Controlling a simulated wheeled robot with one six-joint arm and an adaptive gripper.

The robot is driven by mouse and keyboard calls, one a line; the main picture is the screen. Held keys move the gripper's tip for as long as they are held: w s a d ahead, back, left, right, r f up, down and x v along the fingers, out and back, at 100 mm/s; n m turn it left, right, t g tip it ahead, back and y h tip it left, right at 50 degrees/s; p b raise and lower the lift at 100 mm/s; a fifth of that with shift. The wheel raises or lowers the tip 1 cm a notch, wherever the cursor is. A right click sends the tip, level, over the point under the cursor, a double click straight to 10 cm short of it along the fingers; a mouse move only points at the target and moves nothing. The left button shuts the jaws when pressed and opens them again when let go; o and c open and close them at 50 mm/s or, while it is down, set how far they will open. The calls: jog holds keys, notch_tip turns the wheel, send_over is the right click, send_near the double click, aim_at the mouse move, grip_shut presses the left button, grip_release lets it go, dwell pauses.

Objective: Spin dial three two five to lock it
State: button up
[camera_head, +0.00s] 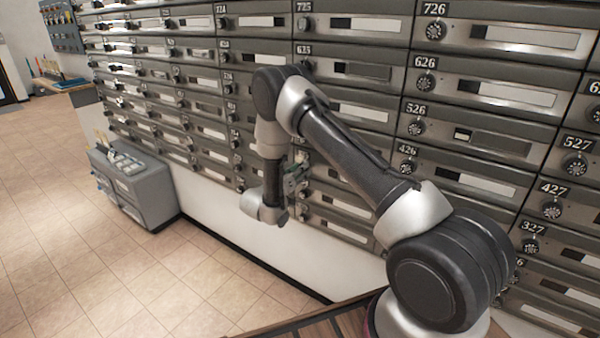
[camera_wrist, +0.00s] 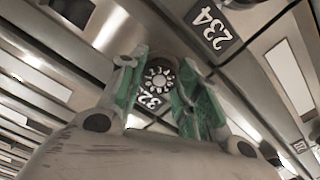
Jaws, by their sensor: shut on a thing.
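My gripper (camera_wrist: 160,82) has green-padded fingers, one on each side of a round dark dial (camera_wrist: 158,74) with white marks around its face. The fingers are shut on this dial. A number plate (camera_wrist: 151,101) beside the dial shows "32", with its last digit hidden by a finger. In the head view my gripper (camera_head: 297,180) is up against the mailbox wall, in the column under the 725 and 625 plates. The dial it holds is hidden there by the gripper and arm.
Rows of grey mailboxes with dials fill the wall, such as 426 (camera_head: 407,166) and 526 (camera_head: 416,127). A grey cabinet (camera_head: 150,195) stands on the tiled floor at the left. The floor (camera_head: 60,240) in front of it is clear.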

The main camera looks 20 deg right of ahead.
jog(key=shift+f, duration=0.1)
jog(key=o, duration=1)
jog(key=shift+o, duration=0.2)
jog(key=v, duration=1.2)
